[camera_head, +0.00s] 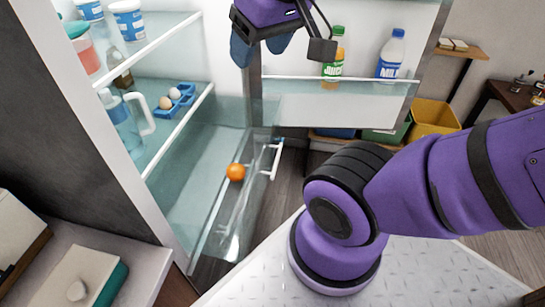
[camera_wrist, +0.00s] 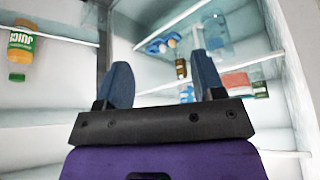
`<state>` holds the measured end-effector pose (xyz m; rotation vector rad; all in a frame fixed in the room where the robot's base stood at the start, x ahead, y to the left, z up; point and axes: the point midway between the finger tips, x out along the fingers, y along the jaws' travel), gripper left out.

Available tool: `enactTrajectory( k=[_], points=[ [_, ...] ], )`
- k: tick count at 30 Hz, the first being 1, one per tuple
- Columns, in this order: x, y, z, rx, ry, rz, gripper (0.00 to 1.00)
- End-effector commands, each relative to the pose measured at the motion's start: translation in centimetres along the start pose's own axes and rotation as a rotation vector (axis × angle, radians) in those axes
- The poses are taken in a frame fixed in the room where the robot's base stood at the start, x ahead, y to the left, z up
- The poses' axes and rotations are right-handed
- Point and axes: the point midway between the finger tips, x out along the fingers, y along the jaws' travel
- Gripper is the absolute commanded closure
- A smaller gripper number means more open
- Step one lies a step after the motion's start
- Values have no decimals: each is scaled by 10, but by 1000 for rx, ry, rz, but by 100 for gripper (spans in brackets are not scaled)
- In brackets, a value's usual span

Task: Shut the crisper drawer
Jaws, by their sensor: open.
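The crisper drawer (camera_head: 212,225) is a clear bin at the bottom of the open fridge. It is pulled out, with its white handle (camera_head: 277,158) on its front at the right. An orange (camera_head: 235,172) lies in it. My gripper (camera_head: 262,45) is high at the top of the head view, above the drawer and in front of the fridge opening, apart from the drawer. Its two blue fingers are spread with nothing between them, as the wrist view (camera_wrist: 165,85) also shows. I cannot make out the drawer in the wrist view.
The open fridge door at right holds a juice bottle (camera_head: 333,58) and a milk bottle (camera_head: 390,54). Fridge shelves hold a pitcher (camera_head: 122,125), an egg tray (camera_head: 174,101) and tubs (camera_head: 128,20). A counter (camera_head: 125,262) stands at lower left. Yellow (camera_head: 433,117) and green bins stand behind the door.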

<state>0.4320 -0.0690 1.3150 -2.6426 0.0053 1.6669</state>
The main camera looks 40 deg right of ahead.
Motion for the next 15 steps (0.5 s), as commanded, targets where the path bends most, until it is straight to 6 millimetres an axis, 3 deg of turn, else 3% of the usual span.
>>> enactTrajectory(
  k=[1,6,8,15],
  points=[
    [4,1,-3,18,-22,-3,50],
    [25,9,-16,131,-145,-30,89],
    [34,14,-22,183,-195,-45,100],
    [75,35,-41,399,-382,-120,100]
  ],
)
